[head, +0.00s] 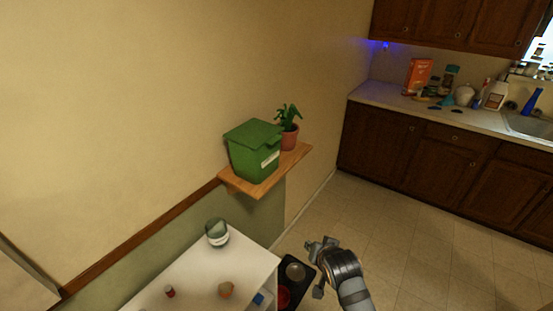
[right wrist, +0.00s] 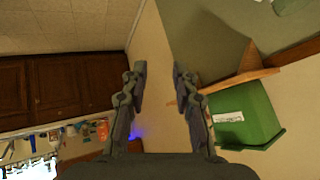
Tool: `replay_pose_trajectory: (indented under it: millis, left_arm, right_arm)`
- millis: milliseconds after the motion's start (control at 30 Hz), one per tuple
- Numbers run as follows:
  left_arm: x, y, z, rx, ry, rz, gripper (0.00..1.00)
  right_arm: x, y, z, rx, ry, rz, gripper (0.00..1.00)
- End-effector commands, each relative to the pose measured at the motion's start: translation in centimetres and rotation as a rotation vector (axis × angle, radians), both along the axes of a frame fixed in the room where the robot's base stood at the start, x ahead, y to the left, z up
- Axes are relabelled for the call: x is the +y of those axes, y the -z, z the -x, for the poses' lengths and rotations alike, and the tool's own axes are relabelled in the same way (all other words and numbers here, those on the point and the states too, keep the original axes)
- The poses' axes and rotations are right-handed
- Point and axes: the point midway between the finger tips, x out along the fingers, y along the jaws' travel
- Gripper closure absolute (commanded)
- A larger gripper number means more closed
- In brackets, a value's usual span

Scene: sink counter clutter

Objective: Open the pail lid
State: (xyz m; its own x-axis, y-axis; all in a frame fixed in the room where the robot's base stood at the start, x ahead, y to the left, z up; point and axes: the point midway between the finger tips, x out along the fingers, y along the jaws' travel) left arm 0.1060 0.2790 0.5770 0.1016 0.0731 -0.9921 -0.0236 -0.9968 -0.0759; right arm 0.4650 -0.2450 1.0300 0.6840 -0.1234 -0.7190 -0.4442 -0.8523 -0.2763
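The green pail (head: 254,157) stands on a small wooden wall shelf (head: 241,187). Its green lid (head: 254,134) lies flat over the top and looks closed. The pail has a white label on its front. In the right wrist view the pail (right wrist: 254,112) is at the right, turned sideways, beyond the fingers. My right gripper (head: 316,268) is below and to the right of the pail in the head view, apart from it. Its fingers also show in the right wrist view (right wrist: 160,70), spread with nothing between them. My left gripper is not in view.
A potted plant (head: 289,132) stands on the shelf right behind the pail. Below is a white cabinet top (head: 196,270) with a jar (head: 217,232) and small items. A cluttered sink counter (head: 385,95) is at the back right. The floor between is clear.

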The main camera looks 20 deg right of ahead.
Motion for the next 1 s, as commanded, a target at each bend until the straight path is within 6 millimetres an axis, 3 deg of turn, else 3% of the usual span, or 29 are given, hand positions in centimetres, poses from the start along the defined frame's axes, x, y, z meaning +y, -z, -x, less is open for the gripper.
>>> replay_pose_trajectory:
  millis: [100, 300, 400, 500, 767, 1000]
  left_arm:
    - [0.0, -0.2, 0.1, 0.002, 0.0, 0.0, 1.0]
    - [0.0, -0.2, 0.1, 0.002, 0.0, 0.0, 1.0]
    - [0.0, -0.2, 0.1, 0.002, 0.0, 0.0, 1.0]
    - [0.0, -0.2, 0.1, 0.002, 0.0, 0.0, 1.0]
    - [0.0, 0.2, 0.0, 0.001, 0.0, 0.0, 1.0]
    - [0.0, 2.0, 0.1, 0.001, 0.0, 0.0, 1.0]
  right_arm:
    - [0.3, -3.9, -5.6, -0.221, 0.171, -0.174, 0.72]
    - [2.0, -11.9, -14.7, -0.621, 0.38, -0.595, 0.72]
    - [3.3, -15.7, -17.7, -0.768, 0.413, -0.805, 0.72]
    - [4.1, -18.0, -19.1, -0.842, 0.416, -0.931, 0.72]
    - [4.3, -18.7, -20.2, -0.867, 0.415, -0.978, 0.72]
    - [3.6, -18.5, -24.9, -0.868, 0.414, -0.974, 0.72]
